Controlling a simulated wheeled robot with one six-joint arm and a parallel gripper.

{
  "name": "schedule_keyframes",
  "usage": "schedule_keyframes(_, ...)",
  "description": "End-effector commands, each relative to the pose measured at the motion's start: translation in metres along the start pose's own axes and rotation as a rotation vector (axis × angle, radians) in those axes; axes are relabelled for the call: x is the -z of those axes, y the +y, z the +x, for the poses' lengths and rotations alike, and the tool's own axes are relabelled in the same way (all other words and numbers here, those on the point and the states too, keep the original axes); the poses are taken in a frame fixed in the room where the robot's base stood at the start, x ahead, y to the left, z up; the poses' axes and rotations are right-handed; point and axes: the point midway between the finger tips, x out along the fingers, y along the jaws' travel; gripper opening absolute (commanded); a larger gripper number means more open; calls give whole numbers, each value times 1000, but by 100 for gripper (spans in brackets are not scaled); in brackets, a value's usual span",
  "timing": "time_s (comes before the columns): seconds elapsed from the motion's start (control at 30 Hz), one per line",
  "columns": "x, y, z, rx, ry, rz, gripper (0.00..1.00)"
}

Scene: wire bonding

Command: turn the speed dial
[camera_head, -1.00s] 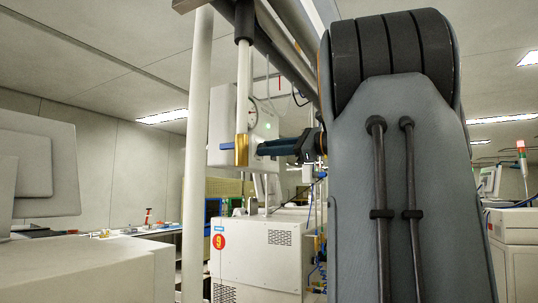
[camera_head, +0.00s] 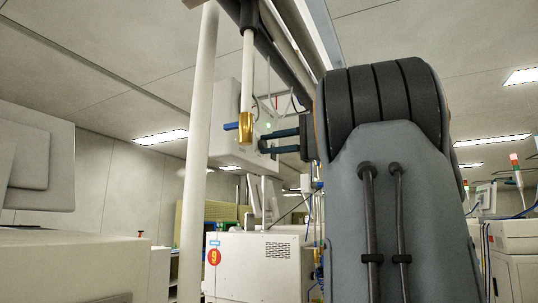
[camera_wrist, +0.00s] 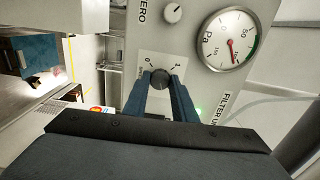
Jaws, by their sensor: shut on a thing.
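The speed dial (camera_wrist: 160,79) is a small dark round knob on a white plate marked 0 and 1, in the middle of the wrist view. My gripper (camera_wrist: 160,86) has its two blue fingers on either side of the knob, shut on it. The rest of the plate's lettering is partly hidden by a finger. In the head view, my gripper (camera_head: 262,141) reaches left to the pale control box (camera_head: 227,108); the knob itself is too small to make out there.
A grey knob (camera_wrist: 172,13) and a round pressure gauge (camera_wrist: 229,40) sit beside the dial on the same panel. A pale post (camera_head: 197,150) and a brass-ended rod (camera_head: 246,126) stand close to the box. A white cabinet (camera_head: 255,265) is below.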

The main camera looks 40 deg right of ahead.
Motion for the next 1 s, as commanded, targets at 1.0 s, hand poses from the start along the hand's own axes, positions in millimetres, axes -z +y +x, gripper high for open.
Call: schedule_keyframes(1.0, 0, 2, 0, -2, -2, -424, 2)
